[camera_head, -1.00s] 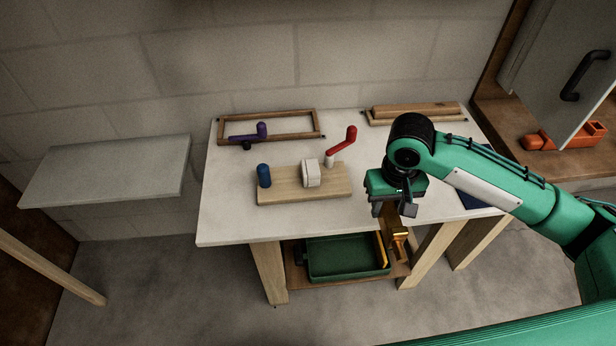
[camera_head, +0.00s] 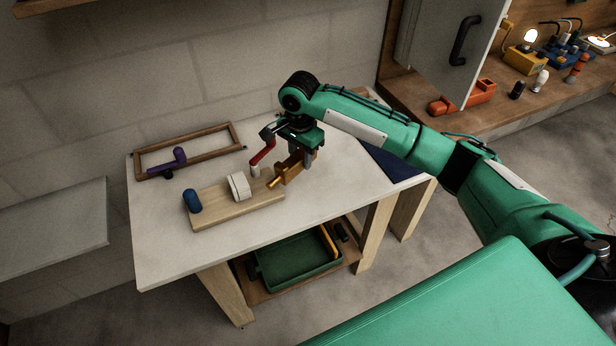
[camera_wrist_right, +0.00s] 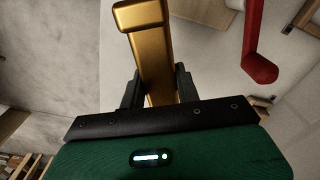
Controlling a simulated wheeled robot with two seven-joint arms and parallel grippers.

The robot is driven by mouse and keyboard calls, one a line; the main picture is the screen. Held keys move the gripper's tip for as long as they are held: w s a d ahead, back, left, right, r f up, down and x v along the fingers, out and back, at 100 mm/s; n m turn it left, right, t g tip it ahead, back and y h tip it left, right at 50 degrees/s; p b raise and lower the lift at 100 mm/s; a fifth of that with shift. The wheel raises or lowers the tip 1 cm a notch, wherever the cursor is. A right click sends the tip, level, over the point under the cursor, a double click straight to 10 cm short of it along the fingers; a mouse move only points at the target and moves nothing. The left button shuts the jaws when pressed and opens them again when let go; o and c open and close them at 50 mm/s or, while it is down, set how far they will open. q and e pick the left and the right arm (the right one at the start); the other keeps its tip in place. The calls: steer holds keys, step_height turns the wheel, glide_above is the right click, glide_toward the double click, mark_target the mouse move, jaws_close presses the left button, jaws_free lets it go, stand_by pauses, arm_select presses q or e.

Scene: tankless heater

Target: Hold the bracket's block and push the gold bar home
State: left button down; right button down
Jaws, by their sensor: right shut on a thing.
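The bracket is a wooden board (camera_head: 228,208) on the white table, with a white block (camera_head: 239,187) standing on it and a blue knob (camera_head: 192,201) at its left end. My right gripper (camera_head: 298,161) is shut on the gold bar (camera_head: 288,170). The bar's stepped end points down-left toward the white block, apart from it, near the board's right end. I cannot tell its exact height. In the right wrist view the gold bar (camera_wrist_right: 150,45) sits between the two dark fingers (camera_wrist_right: 157,88). My left gripper is not in view.
A red crank (camera_head: 262,152) stands close beside the gripper, also in the right wrist view (camera_wrist_right: 258,50). A purple handle (camera_head: 175,162) lies by a wooden frame (camera_head: 215,141). A green tray (camera_head: 297,262) is on the lower shelf. The table's front strip is clear.

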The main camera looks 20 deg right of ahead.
steer(key=w+m, duration=0.1)
steer(key=w+d+m, duration=0.1)
steer(key=w+m, duration=0.1)
steer(key=w+f+m, duration=0.1)
steer(key=m, duration=0.1)
steer(key=shift+w+d, duration=0.35)
steer(key=shift+w, duration=0.05)
steer(key=shift+f, duration=3.3)
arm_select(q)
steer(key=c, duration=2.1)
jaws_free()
